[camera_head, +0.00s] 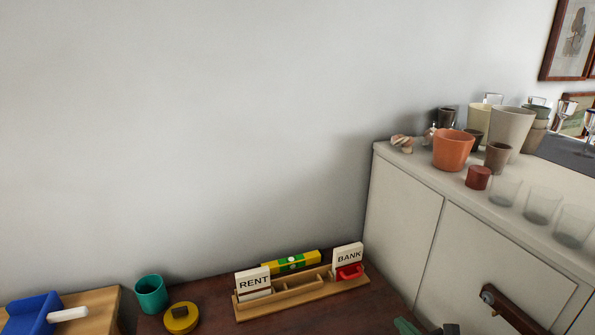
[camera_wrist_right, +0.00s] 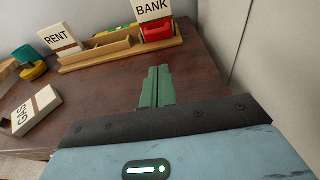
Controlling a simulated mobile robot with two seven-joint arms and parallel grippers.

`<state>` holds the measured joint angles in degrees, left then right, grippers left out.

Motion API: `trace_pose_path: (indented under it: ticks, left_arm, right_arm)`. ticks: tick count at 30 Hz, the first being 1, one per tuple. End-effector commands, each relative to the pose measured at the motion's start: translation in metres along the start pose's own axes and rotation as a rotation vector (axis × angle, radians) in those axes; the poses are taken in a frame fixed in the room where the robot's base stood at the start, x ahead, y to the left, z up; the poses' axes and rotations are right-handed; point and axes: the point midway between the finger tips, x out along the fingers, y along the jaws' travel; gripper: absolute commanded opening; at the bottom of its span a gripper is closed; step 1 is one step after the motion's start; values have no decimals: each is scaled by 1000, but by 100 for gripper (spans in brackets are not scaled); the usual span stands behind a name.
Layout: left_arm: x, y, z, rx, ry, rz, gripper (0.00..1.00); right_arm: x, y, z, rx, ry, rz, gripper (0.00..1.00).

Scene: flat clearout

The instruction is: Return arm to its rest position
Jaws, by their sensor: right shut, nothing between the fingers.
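My right gripper (camera_wrist_right: 157,85) shows in the right wrist view with its green fingers together and nothing between them. It is over the dark wooden table top (camera_wrist_right: 105,90), short of the wooden organiser (camera_wrist_right: 120,52). In the head view only a green bit of my right gripper (camera_head: 406,326) shows at the bottom edge, in front of the white cabinet. My left gripper is in neither view.
The organiser (camera_head: 303,299) holds RENT (camera_head: 252,281) and BANK (camera_head: 347,257) cards and a red item (camera_head: 349,272). A GAS card (camera_wrist_right: 36,110) lies on the table. Pots and glasses crowd the white cabinet (camera_head: 403,220). A teal cup (camera_head: 151,294) stands left.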

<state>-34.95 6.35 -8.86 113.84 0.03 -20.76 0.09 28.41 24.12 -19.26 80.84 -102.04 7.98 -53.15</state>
Motion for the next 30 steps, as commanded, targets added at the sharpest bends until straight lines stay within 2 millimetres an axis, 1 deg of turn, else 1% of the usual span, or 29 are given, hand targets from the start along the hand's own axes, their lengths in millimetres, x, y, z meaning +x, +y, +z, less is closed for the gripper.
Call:
trace_pose_path:
  ticks: [1, 2, 3, 5, 11, 14, 17, 18, 20, 21, 23, 24, 26, 27, 30]
  left_arm:
    - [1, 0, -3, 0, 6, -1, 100]
    - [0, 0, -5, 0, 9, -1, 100]
    - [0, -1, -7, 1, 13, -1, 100]
    - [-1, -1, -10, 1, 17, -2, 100]
    - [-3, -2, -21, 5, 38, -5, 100]
    - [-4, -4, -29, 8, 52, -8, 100]
    - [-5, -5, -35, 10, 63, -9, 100]
    - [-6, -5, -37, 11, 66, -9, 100]
    - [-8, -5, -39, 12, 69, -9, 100]
    - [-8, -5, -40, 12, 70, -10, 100]
    - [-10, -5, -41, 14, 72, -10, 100]
    - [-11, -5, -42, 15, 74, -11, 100]
    - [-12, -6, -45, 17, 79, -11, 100]
    - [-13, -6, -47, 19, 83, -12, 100]
    - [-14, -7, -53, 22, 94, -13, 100]
  right_arm:
    - [0, 0, 0, 0, 0, 0, 0]
    - [-3, 5, -3, 36, 0, 2, 0]
    - [-10, 12, -8, 121, -6, 0, 0]
    - [-19, 20, -14, 237, -12, -3, 0]
    - [-54, 47, -37, 669, -26, -35, 0]
    - [-79, 61, -53, 942, -31, -71, 0]
    - [-110, 76, -72, 1258, -33, -131, 0]
    - [-123, 81, -80, 1390, -36, -161, 0]
    - [-143, 90, -91, 1585, -40, -210, 0]
    - [-157, 96, -99, 1713, -43, -247, 0]
    - [-179, 105, -111, 1905, -50, -310, 0]
    - [-193, 112, -118, 2030, -57, -354, 0]
    - [-215, 122, -129, 2216, -68, -428, 0]
    - [-231, 130, -136, 2339, -78, -480, 0]
    - [-267, 148, -150, 2618, -110, -617, 0]
